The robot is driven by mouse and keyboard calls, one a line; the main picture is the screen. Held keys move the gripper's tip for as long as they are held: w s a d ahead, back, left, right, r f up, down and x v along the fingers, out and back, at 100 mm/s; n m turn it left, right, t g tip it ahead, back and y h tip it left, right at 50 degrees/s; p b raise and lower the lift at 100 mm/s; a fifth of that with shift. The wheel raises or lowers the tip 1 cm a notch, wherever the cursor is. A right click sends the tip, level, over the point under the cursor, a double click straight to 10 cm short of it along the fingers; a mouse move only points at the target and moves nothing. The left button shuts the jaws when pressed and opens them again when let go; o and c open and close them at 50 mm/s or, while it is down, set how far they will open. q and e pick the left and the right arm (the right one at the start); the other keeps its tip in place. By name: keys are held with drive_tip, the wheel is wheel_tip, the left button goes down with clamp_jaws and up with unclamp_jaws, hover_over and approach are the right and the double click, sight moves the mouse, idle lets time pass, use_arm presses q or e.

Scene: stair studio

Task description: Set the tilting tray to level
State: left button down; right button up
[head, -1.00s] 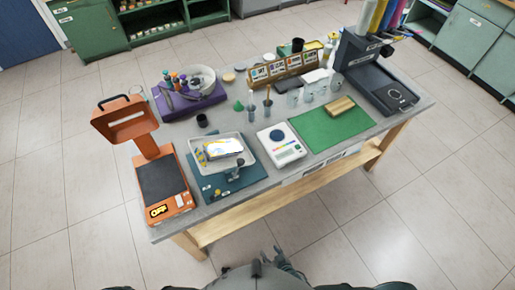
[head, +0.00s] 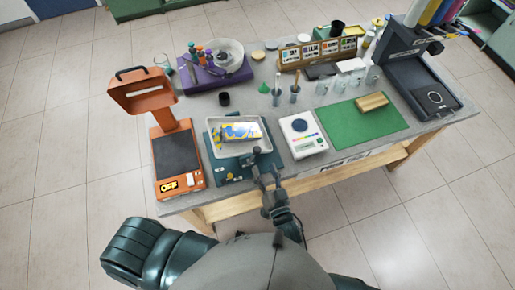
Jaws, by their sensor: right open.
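The tilting tray (head: 224,151) is a shallow white tray on a dark teal base (head: 215,168), at the front left of the workbench. A white, blue and yellow packet (head: 241,131) lies in it. I cannot tell its exact slant from this view. A dark grey fitting (head: 252,156) sits at the tray's front edge. My right gripper (head: 266,172) is open and empty at the bench's front edge, just in front of that fitting. I cannot tell whether its fingertips touch it. My left gripper is not in view.
An orange machine (head: 178,155) marked OFF stands left of the tray. A white scale (head: 302,136) stands right of it, then a green mat (head: 352,126) with a wooden block (head: 372,101). A purple caddy (head: 215,77) and a small black cup (head: 224,98) are behind.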

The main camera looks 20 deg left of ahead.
sight(256, 150)
drive_tip(key=x, duration=0.8)
drive_tip(key=shift+w+a, duration=0.15)
drive_tip(key=shift+a, duration=0.2)
